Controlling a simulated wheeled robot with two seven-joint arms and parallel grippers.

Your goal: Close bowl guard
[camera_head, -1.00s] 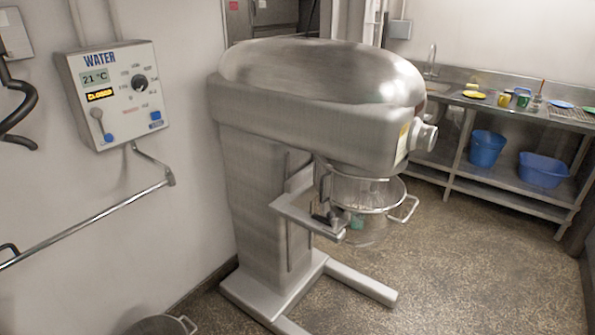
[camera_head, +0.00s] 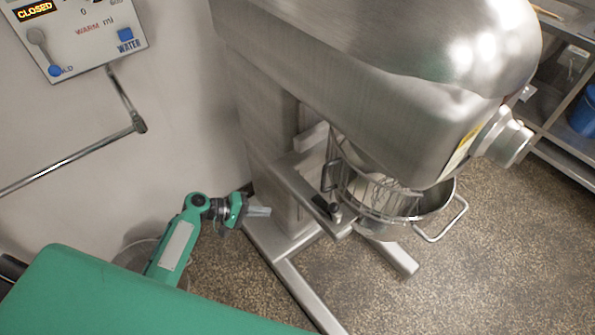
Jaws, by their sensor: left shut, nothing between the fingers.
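The mixer (camera_head: 400,45) is a large grey metal machine in the middle and right of the head view. Its steel bowl (camera_head: 433,208) with a side handle sits under the mixer head. A wire bowl guard (camera_head: 372,192) shows at the left and front of the bowl rim, with the whisk behind its bars. The mixer head hides the back of the guard, and I cannot tell how far round it is turned. My left gripper (camera_head: 260,212) is shut and empty, left of the bowl and in front of the mixer column, apart from the guard. My right gripper is not in view.
The bowl support arm (camera_head: 305,195) with a dark lever juts out between my left gripper and the bowl. Mixer feet (camera_head: 310,295) lie on the speckled floor. A wall rail (camera_head: 70,160) and water panel (camera_head: 85,30) are at left.

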